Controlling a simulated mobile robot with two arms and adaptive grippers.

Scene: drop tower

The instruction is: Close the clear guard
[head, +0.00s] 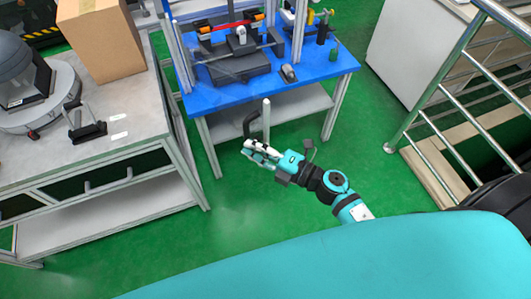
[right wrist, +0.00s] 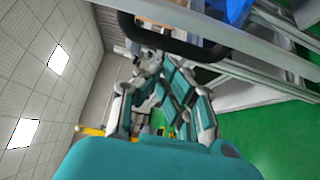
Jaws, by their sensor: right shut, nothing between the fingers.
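The drop tower stands on a blue-topped table (head: 290,85), with a grey upright frame around a dark base. The clear guard itself is hard to make out. A black bow handle (head: 247,124) beside a pale upright bar (head: 266,118) hangs in front of the table and appears to belong to it. My right gripper (head: 252,149) is shut and empty, just below the handle in the head view. In the right wrist view the handle (right wrist: 175,48) crosses just past the fingertips (right wrist: 158,66); I cannot tell whether they touch. My left gripper is not in view.
A grey bench (head: 120,128) with a cardboard box (head: 100,40) and a round-based machine (head: 30,95) stands at left. A metal railing (head: 440,80) and a white cabinet (head: 410,50) are at right. Green floor between is clear.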

